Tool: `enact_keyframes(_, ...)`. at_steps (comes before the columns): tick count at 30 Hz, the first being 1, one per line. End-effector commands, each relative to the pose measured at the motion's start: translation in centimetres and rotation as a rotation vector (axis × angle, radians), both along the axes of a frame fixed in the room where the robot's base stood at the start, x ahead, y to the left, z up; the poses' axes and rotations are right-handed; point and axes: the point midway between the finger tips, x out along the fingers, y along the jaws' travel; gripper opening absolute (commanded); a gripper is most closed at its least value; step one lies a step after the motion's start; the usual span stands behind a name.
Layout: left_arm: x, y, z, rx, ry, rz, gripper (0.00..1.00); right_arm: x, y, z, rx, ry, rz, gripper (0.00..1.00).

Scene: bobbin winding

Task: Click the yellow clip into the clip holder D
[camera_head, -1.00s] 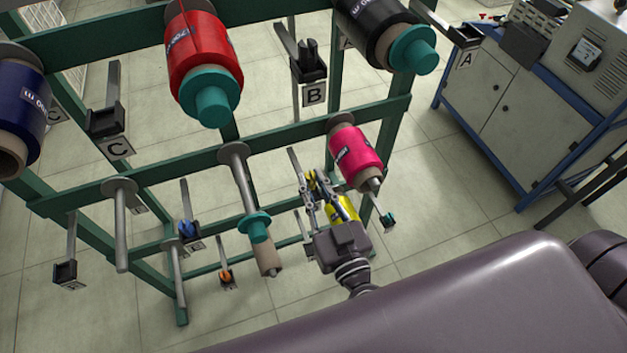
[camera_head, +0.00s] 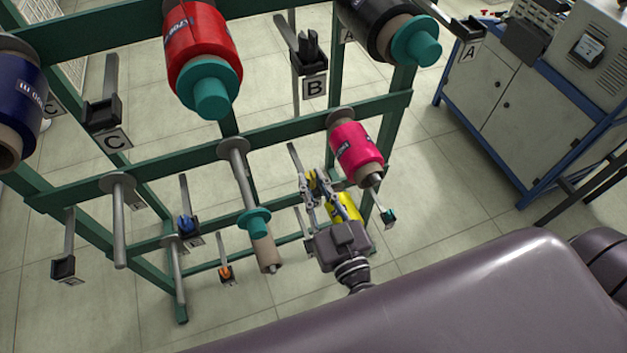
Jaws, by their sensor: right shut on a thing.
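My right gripper (camera_head: 318,187) is in the lower middle of the head view, among the lower bars of the rack. It is shut on the yellow clip (camera_head: 311,179), of which only a small yellow part shows between the fingers. A thin grey holder arm (camera_head: 295,160) runs down to the clip and fingertips. This is probably clip holder D, but its label and seat are hidden behind the gripper. I cannot tell whether the clip touches the holder. My left gripper is not in view.
A yellow bobbin (camera_head: 345,207) is close to the gripper's right, with a pink bobbin (camera_head: 355,148) above. The green rack (camera_head: 285,133) carries other bobbins. Blue (camera_head: 187,224) and orange (camera_head: 226,271) clips sit in holders at lower left.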

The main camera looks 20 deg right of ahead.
Motion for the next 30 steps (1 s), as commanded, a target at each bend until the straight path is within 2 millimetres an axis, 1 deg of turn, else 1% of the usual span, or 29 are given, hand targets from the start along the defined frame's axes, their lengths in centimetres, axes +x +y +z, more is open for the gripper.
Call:
enact_keyframes(16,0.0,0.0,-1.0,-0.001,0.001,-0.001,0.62,0.0,0.0,-1.7,-0.001,0.000,-0.001,0.00)
enact_keyframes(22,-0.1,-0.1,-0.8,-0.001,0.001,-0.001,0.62,0.0,0.0,-1.6,0.000,-0.001,0.000,0.00)
enact_keyframes(23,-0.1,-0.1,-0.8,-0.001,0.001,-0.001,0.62,0.0,0.0,-1.6,0.000,-0.001,0.000,0.19)
enact_keyframes(27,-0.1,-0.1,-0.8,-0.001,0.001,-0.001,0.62,0.0,0.0,-1.6,0.000,-0.001,0.000,0.35)
enact_keyframes(28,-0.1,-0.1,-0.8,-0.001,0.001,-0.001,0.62,0.0,0.0,-1.6,0.000,-0.001,0.000,0.36)
enact_keyframes(30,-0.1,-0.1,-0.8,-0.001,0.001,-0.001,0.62,0.0,0.0,-1.6,0.000,0.000,0.000,0.36)
